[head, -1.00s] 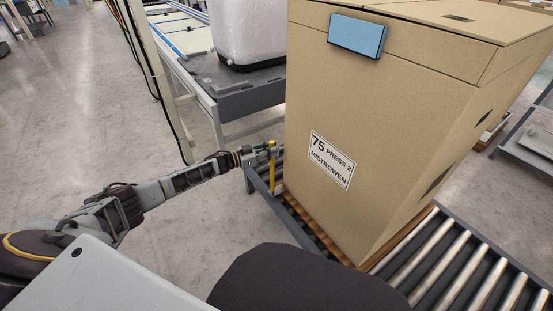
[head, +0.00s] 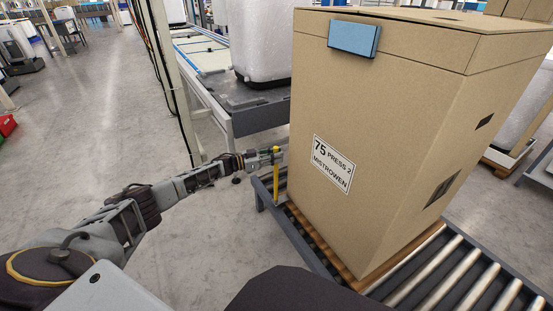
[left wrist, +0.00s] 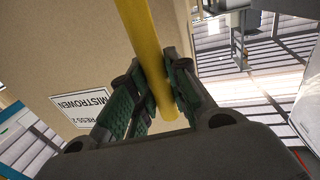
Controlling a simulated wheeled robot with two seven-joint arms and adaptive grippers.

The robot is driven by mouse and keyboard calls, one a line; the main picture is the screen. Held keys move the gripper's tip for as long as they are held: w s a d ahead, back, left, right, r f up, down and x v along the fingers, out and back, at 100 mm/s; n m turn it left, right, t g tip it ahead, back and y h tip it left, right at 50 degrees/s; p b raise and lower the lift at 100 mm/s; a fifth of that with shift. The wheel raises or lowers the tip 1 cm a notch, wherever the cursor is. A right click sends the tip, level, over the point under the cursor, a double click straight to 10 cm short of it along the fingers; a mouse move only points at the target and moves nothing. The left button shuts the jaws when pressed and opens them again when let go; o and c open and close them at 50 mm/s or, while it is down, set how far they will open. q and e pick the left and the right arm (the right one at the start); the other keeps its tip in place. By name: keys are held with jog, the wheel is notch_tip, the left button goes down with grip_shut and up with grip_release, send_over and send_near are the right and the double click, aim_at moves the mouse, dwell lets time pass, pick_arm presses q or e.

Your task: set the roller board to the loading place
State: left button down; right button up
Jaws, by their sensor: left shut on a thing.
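A large cardboard box (head: 385,130) with a label reading "75 PRESS 2 MISTROWEN" stands on a brown wooden board (head: 322,243). Only the board's edge shows under the box. The board lies on a roller conveyor (head: 455,275) with metal rollers and a dark frame. A thin upright yellow bar (head: 276,178) stands beside the box's left side. My left gripper (head: 272,156) is shut on this bar, close to its upper end. In the left wrist view the green-padded fingers (left wrist: 154,95) close around the yellow bar (left wrist: 150,50). My right gripper is not in view.
A blue block (head: 353,37) is on the box's upper front edge. Behind the left gripper is a grey table (head: 255,105) carrying a large white container (head: 260,45). A post with cables (head: 160,70) stands at its left. Open grey floor (head: 85,120) lies at left.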

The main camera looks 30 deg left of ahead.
pick_arm(q)
jog(key=shift+w+a+r, duration=0.15)
jog(key=shift+a, duration=0.2)
jog(key=c, duration=1.4)
grip_release()
jog(key=shift+o, duration=0.4)
jog(key=shift+d, duration=0.1)
jog(key=v, duration=1.2)
